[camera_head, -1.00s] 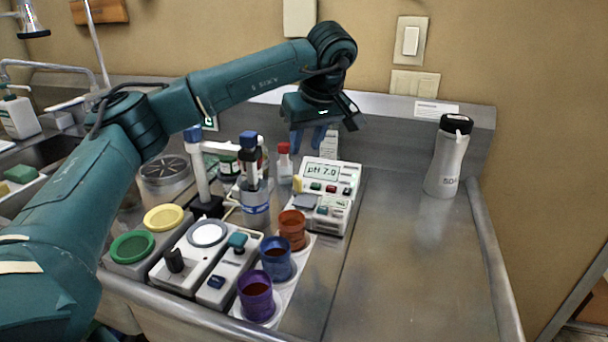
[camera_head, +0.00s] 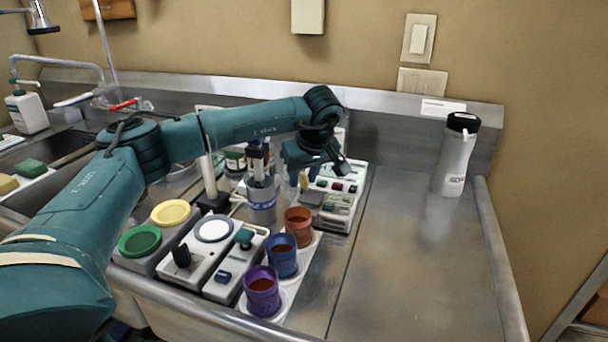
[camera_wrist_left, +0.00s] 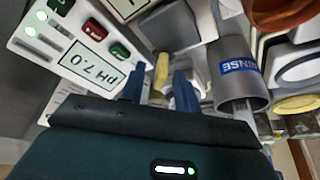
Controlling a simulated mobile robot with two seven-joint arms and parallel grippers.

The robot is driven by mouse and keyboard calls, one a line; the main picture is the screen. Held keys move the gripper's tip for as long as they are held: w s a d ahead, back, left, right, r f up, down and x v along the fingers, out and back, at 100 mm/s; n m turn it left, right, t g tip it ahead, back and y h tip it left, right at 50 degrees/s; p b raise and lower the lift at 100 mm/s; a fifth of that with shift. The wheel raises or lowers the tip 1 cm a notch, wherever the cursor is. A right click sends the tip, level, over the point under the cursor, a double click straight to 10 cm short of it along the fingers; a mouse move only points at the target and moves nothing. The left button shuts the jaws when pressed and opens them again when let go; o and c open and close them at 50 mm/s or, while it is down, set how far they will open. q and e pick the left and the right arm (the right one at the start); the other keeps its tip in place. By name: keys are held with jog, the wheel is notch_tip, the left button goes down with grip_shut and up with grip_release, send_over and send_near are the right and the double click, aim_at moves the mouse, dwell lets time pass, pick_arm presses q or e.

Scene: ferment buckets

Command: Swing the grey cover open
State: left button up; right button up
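The grey cover (camera_head: 312,198) is on the near-left part of the white pH meter (camera_head: 342,208) in the head view and looks closed. In the wrist view the grey cover (camera_wrist_left: 178,27) lies just beyond my fingers, with a narrow yellow piece (camera_wrist_left: 161,72) by its edge. My left gripper (camera_head: 303,182) points down just behind the cover. In the wrist view its two blue fingers (camera_wrist_left: 160,88) are apart, with the yellow piece showing between them; I cannot tell whether they touch it. My right gripper is not in view.
A grey RINSE cup (camera_wrist_left: 238,72) stands close beside the fingers. Orange (camera_head: 299,225), blue (camera_head: 281,255) and purple (camera_head: 262,290) cups stand nearer in a row. A white bottle (camera_head: 454,155) stands at the right. The steel counter between is clear.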

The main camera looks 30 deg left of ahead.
pick_arm(q)
grip_shut()
dwell(0.3)
dwell(0.4)
jog(key=m+h+p, duration=0.1)
jog(key=m, duration=0.2)
jog(key=shift+t, duration=0.4)
jog(key=shift+m+t+h+p, duration=0.4)
jog(key=shift+m+h+p, duration=0.25)
jog(key=shift+m, duration=1.35)
grip_release()
